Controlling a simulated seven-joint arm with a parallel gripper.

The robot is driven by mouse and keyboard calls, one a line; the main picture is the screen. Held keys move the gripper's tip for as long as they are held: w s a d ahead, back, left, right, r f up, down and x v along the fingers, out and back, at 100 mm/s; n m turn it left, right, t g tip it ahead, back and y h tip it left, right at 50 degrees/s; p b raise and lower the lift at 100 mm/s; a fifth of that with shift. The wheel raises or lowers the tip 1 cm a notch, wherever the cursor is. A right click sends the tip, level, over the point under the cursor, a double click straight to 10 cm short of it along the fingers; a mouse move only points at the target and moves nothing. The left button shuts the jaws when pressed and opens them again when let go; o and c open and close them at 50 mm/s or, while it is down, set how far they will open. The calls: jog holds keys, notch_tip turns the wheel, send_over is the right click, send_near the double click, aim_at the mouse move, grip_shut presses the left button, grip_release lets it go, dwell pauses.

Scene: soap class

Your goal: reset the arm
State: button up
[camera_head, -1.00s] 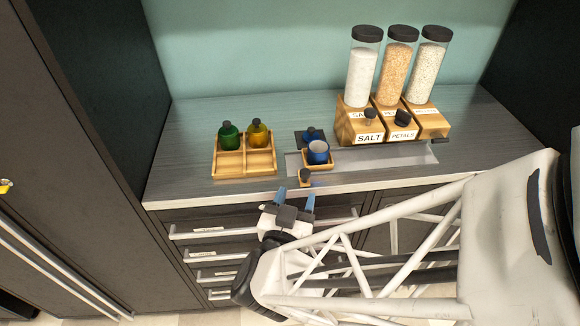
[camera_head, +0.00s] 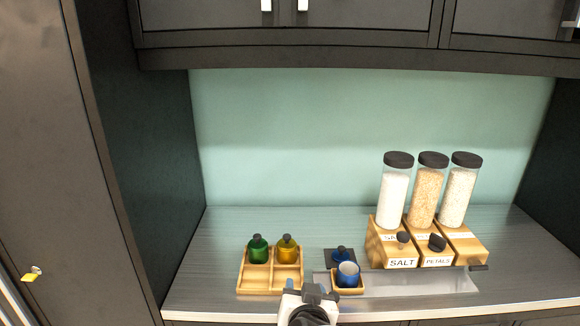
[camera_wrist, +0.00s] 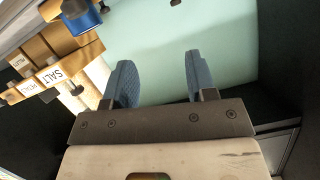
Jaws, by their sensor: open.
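My gripper (camera_head: 308,290) is at the counter's front edge in the head view, just left of the blue cup (camera_head: 347,274) and partly cut off by the bottom of the picture. In the wrist view, the two blue-grey fingers (camera_wrist: 158,80) stand wide apart with nothing between them. The blue cup sits on a small wooden tray (camera_head: 349,290). Most of my arm is out of the head view.
A wooden tray (camera_head: 254,284) holds a green bottle (camera_head: 258,250) and a yellow bottle (camera_head: 287,250). Behind the cup is a blue stoppered bottle (camera_head: 341,254). Wooden dispensers (camera_head: 402,251) labelled SALT and PETALS stand right. Upper cabinets (camera_head: 290,45) overhang the counter.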

jog(key=s+d+r+n+g, duration=0.1)
jog(key=s+d+r+g, duration=0.3)
jog(key=d, duration=0.4)
jog(key=s+d+r+g+h, duration=0.1)
jog(key=s+d+r+g, duration=0.3)
jog(key=s+d+g, duration=0.3)
jog(key=shift+d+n+g, duration=0.4)
